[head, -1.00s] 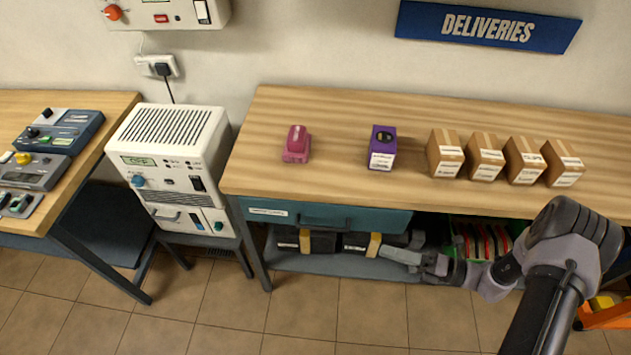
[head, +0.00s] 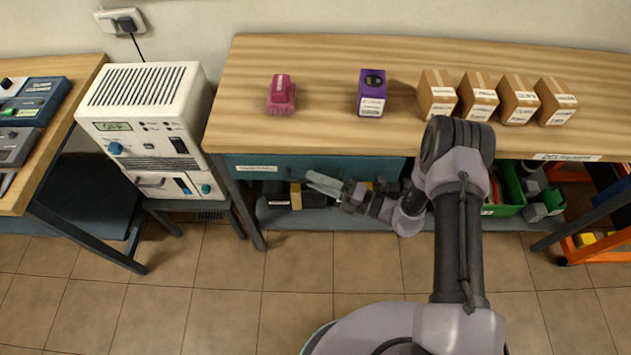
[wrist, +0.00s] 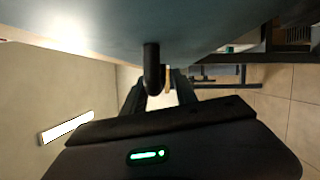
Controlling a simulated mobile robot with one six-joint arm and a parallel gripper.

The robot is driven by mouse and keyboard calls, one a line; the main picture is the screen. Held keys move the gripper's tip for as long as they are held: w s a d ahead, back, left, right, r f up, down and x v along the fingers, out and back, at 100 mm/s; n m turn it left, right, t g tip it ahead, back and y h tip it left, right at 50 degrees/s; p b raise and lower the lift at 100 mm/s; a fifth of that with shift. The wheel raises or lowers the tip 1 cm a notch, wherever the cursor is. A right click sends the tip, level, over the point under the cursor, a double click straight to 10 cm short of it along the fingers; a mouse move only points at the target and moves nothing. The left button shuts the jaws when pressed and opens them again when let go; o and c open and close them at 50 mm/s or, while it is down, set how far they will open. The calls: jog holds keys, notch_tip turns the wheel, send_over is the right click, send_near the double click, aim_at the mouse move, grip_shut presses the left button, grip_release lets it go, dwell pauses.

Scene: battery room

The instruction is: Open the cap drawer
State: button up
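The teal drawer (head: 375,168) sits under the wooden bench top. Its front looks flush with the bench, so it appears shut. It has a white label at its left end, too small to read. My gripper (head: 322,182) is at the drawer front, which hides the handle in the head view. In the wrist view, the dark handle (wrist: 152,65) stands out from the teal front, close ahead of my gripper (wrist: 160,90). The two fingers are apart, with the handle's end roughly between them. I cannot tell whether they touch it.
The bench top (head: 320,125) holds a pink device (head: 281,95), a purple box (head: 371,95) and several cardboard boxes (head: 438,95). A shelf with dark items lies below the drawer. A white power unit (head: 150,115) stands at the left. The tiled floor in front is clear.

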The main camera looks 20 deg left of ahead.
jog(key=shift+a, duration=0.2)
jog(key=shift+c, duration=0.2)
grip_shut()
dwell(1.2)
